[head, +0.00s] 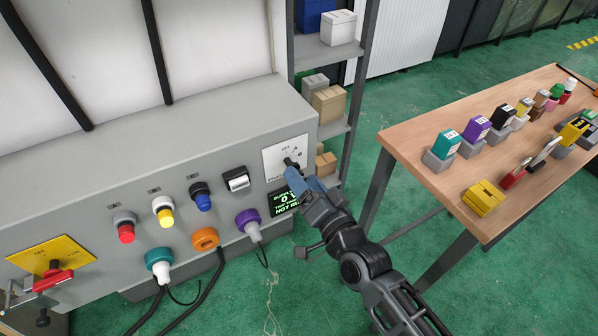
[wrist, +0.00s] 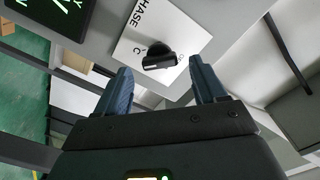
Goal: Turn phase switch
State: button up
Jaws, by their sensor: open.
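The phase switch is a black rotary knob on a white plate (head: 276,158) at the right end of the grey panel. In the wrist view the black knob (wrist: 158,58) sits on the white plate (wrist: 180,28) with lettering reading "PHASE" and a "C". My gripper (head: 298,180) is at the panel's right end, close to the knob and partly covering it. In the wrist view my gripper (wrist: 162,85) has its blue fingers apart, one on each side of the knob and below it in the picture. Nothing is between the fingertips. I cannot tell the knob's exact setting.
A small display with green text (head: 284,199) is just below the plate. The panel also carries a black rocker switch (head: 236,179), coloured buttons, plugged connectors with cables and a red lever (head: 53,280). A shelf (head: 335,125) and wooden table (head: 420,185) stand right.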

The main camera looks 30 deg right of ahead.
jog(key=shift+s, duration=2.1)
